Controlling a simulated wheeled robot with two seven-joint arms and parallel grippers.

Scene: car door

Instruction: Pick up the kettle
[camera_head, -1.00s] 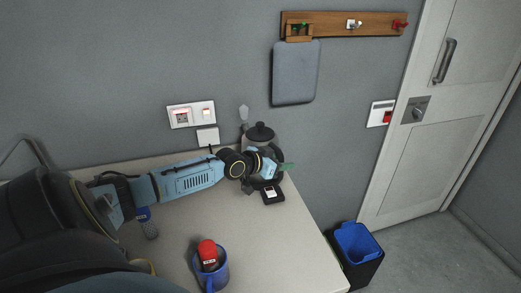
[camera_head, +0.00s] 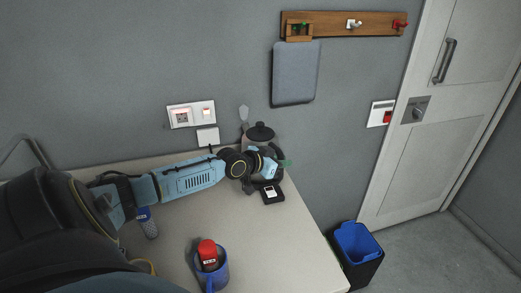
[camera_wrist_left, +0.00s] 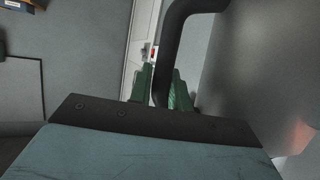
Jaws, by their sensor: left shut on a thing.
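The kettle (camera_head: 260,133) is grey with a black lid and stands at the back right of the table, upright, partly hidden behind my left arm. My left gripper (camera_head: 285,163) is at the kettle's side. In the left wrist view its green fingers (camera_wrist_left: 161,88) are shut on the kettle's black handle (camera_wrist_left: 171,45), one on each side. The grey surface at the right of that view looks like the kettle body (camera_wrist_left: 240,75). A black base with a white label (camera_head: 270,193) shows below the gripper; I cannot tell whether the kettle touches it. My right gripper is not in view.
A blue mug (camera_head: 213,272) with a red-capped item stands at the table's (camera_head: 300,258) front. A dark blue bottle (camera_head: 147,222) is beside my left arm. A wall socket (camera_head: 185,116) and a hanging grey board (camera_head: 296,73) are behind. A blue-lined bin (camera_head: 357,246) stands right.

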